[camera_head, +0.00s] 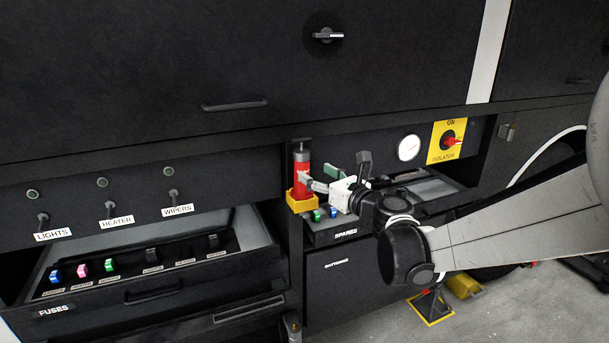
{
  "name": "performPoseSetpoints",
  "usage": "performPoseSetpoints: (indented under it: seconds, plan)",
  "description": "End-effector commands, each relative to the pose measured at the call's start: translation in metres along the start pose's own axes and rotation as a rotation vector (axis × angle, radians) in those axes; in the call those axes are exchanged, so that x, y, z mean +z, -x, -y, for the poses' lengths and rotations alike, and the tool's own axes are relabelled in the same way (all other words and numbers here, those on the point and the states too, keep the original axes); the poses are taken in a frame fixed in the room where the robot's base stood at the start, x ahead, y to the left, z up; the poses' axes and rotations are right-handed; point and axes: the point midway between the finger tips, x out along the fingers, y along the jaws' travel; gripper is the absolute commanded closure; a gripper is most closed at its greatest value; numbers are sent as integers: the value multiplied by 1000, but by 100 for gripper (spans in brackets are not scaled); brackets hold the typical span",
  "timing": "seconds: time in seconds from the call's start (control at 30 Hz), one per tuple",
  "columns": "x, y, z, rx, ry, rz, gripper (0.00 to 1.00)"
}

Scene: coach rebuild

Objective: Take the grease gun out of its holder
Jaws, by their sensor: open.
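The grease gun (301,178) is a red cylinder with a grey top and a dark cap. It stands upright in a yellow holder (299,203) at the left end of the spares drawer. My gripper (309,184) comes in from the right, level with the red barrel. Its light grey fingers are open and reach right up to the barrel's right side. At this size I cannot tell whether they touch it or lie around it. The lower end of the grease gun is hidden inside the holder.
The open spares drawer (346,232) lies under my gripper, with small coloured fuses in it. The open fuses drawer (150,292) is to the left. A gauge (409,147) and a yellow isolator panel (435,154) are behind on the right. A dark panel overhangs above.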

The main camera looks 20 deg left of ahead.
Motion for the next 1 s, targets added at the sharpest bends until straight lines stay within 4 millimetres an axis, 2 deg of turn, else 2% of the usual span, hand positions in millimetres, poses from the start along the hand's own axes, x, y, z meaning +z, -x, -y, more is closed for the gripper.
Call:
performPoseSetpoints:
  seconds: [0.1, 0.37, 0.7, 0.93, 1.0]
  plan:
    - [0, -12, -1, 1, 1, 0, 45]
    - [0, -24, -2, 1, 1, 0, 45]
    - [-2, -65, -5, 0, 1, 0, 45]
    - [-3, -67, -5, 0, 2, 0, 45]
    - [-3, -67, -5, 0, 2, 0, 55]
